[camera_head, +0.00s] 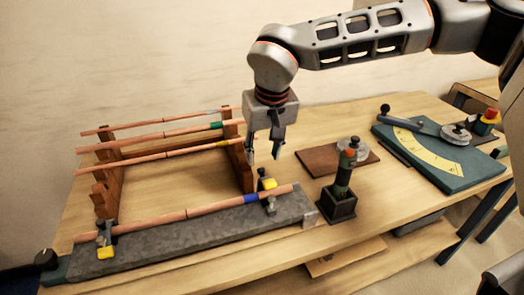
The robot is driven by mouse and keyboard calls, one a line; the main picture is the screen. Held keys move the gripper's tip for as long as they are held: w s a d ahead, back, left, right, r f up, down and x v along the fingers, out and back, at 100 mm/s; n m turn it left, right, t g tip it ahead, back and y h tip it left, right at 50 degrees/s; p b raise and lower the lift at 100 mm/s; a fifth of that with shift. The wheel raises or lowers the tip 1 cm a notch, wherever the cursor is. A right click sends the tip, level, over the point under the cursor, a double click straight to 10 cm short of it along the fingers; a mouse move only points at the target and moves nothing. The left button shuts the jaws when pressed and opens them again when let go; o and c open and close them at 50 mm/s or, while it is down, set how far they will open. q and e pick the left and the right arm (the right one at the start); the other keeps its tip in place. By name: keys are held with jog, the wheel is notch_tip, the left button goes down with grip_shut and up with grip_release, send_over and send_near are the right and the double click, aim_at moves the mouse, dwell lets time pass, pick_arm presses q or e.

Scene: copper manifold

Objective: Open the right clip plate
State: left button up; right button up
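The right clip plate (269,195), with a yellow part, sits near the right end of the grey stone bar (180,239), at a copper tube with a blue band (252,198). Whether its plate is open or shut is too small to tell. A similar left clip (105,247) with yellow is at the bar's left end. My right gripper (264,153) points down above and just behind the right clip, beside the rack's right post. Its two fingers are apart with nothing visible between them, and it does not appear to touch the clip. My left gripper is not in view.
A wooden rack (240,160) behind the bar carries several copper tubes. A brown board (322,161) and a green bending plate (455,172) lie further right on the table (395,212).

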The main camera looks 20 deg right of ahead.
aim_at(261, 170)
jog(key=shift+f+b, duration=0.3)
jog(key=shift+f, duration=0.2)
jog(key=b+x, duration=0.3)
jog(key=shift+w+f, duration=0.1)
jog(key=shift+f, duration=0.1)
jog(key=shift+x, duration=1.45)
jog(key=shift+w, duration=0.1)
grip_shut()
